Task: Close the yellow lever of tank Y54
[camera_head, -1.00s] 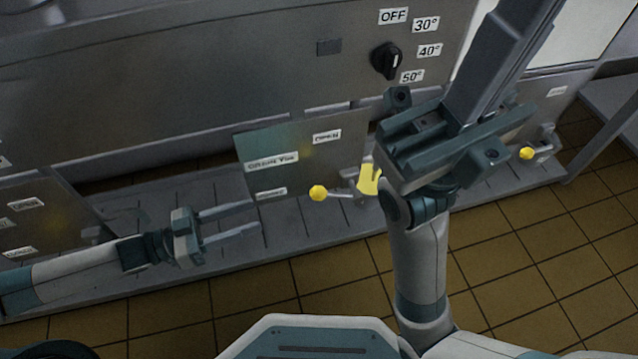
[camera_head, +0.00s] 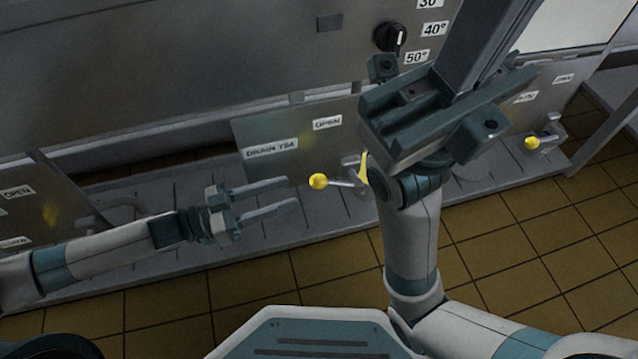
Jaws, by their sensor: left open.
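The lever's yellow ball knob (camera_head: 318,181) sits at the left end of a short metal rod, in front of the panel labelled Drain Y54 (camera_head: 270,148). The rod runs right to a metal valve body with a yellow piece (camera_head: 363,168), partly hidden by my right arm. My left gripper (camera_head: 291,195) is open and empty, its two fingers pointing right, just left of the knob and apart from it. My right arm stands in front of the valve; its gripper fingers cannot be made out.
A black dial (camera_head: 391,38) with temperature labels is on the vat above. Another yellow knob (camera_head: 532,143) is at the right. A grey slatted platform (camera_head: 130,260) runs below the panels, with brown tiled floor (camera_head: 510,230) in front.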

